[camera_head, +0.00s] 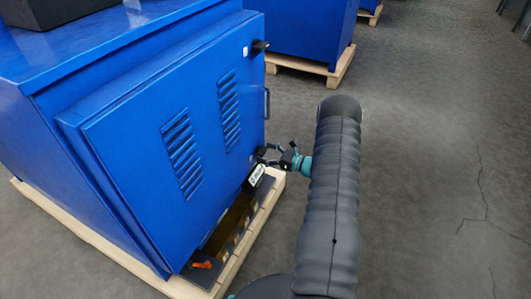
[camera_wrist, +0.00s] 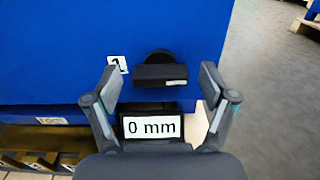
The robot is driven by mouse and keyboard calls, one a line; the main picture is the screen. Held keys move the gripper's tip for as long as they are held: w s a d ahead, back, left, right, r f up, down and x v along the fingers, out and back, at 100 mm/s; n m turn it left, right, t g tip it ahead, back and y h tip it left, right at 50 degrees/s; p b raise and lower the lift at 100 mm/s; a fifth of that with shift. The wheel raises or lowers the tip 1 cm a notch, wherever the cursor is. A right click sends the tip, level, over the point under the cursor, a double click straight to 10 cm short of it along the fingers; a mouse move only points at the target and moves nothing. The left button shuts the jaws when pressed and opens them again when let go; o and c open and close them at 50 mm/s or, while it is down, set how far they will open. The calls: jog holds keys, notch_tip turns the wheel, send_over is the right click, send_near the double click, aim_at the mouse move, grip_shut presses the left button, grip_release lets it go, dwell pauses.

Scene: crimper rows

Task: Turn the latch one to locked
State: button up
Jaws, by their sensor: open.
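Latch one, a black knob with a flat bar handle (camera_wrist: 160,74), is on the lower blue cabinet door (camera_head: 150,140). A white label marked 1 (camera_wrist: 117,64) is at its left. The bar lies crosswise in the wrist view. My gripper (camera_wrist: 159,80) is open, with one finger at each side of the bar and visible gaps between. In the head view my gripper (camera_head: 268,154) is at the door's lower right corner, where it and my arm partly hide the latch. I cannot tell the depth of the fingers around the bar.
A readout showing "0 mm" (camera_wrist: 151,126) is below the latch. Another black latch (camera_head: 259,46) and a vertical handle (camera_head: 267,103) are higher on the door's right edge. The cabinet stands on a wooden pallet (camera_head: 85,238). Grey floor (camera_head: 430,160) is open at right.

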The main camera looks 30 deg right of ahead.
jog(key=c, duration=1.2)
jog(key=shift+o, duration=0.2)
jog(key=shift+b, duration=0.35)
jog(key=n+b, duration=0.2)
jog(key=n, duration=0.4)
jog(key=n+b, duration=0.2)
jog(key=n, duration=0.4)
jog(key=n+b, duration=0.3)
jog(key=n, duration=0.2)
jog(key=shift+s+a+f+n, duration=0.1)
jog(key=shift+a+f+n, duration=0.15)
jog(key=shift+n, duration=0.15)
